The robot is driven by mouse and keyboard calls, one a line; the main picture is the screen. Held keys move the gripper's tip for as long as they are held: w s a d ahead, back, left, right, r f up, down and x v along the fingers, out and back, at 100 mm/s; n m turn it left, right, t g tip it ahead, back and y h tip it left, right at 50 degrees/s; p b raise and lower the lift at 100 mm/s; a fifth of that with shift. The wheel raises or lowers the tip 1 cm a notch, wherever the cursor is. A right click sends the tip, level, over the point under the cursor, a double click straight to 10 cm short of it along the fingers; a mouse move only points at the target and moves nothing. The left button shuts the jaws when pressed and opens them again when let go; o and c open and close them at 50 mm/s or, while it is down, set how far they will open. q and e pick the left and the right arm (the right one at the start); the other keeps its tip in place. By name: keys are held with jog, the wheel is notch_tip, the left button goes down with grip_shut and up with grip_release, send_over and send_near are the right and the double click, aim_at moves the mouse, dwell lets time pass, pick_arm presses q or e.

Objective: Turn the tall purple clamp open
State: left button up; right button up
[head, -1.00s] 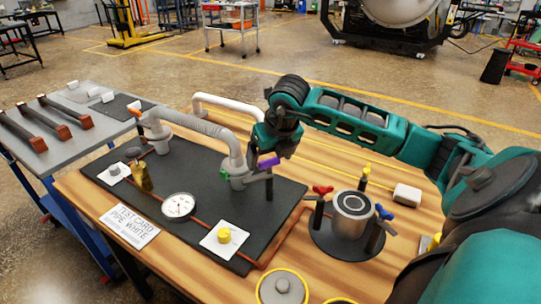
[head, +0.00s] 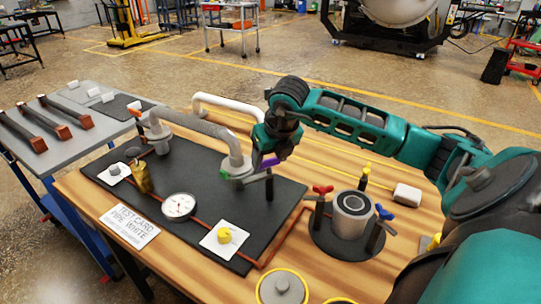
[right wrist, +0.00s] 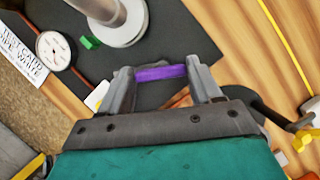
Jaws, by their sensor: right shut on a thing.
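The purple clamp handle (head: 268,163) is beside the near end of the grey pipe (head: 205,129), above the dark board (head: 130,201). My right gripper (head: 273,152) reaches down to it from the right. In the right wrist view the purple handle (right wrist: 160,73) lies crosswise between the two fingers of my right gripper (right wrist: 161,76), which is shut on it. A green clamp part (right wrist: 90,42) is close by, next to the pipe's round flange (right wrist: 125,22). The clamp's far side is hidden by the gripper in the head view. My left gripper is out of view.
A round dial gauge (head: 178,206) and a yellow knob (head: 224,235) sit on the board's front part. A metal cylinder with red and blue clamps (head: 352,212) stands on the right.

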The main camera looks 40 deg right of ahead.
jog(key=shift+c, duration=1.3)
jog(key=shift+d+f+n+b, duration=0.1)
jog(key=shift+n+b, duration=0.6)
jog(key=shift+b, duration=0.05)
jog(key=shift+d+n+y+b, duration=0.1)
jog(key=shift+n+y+b, duration=0.4)
jog(key=shift+n, duration=0.2)
jog(key=shift+n+y+b, duration=0.5)
jog(key=shift+n, duration=1.3)
jog(key=shift+y, duration=0.3)
jog(key=o, duration=1.5)
jog(key=shift+r, duration=0.2)
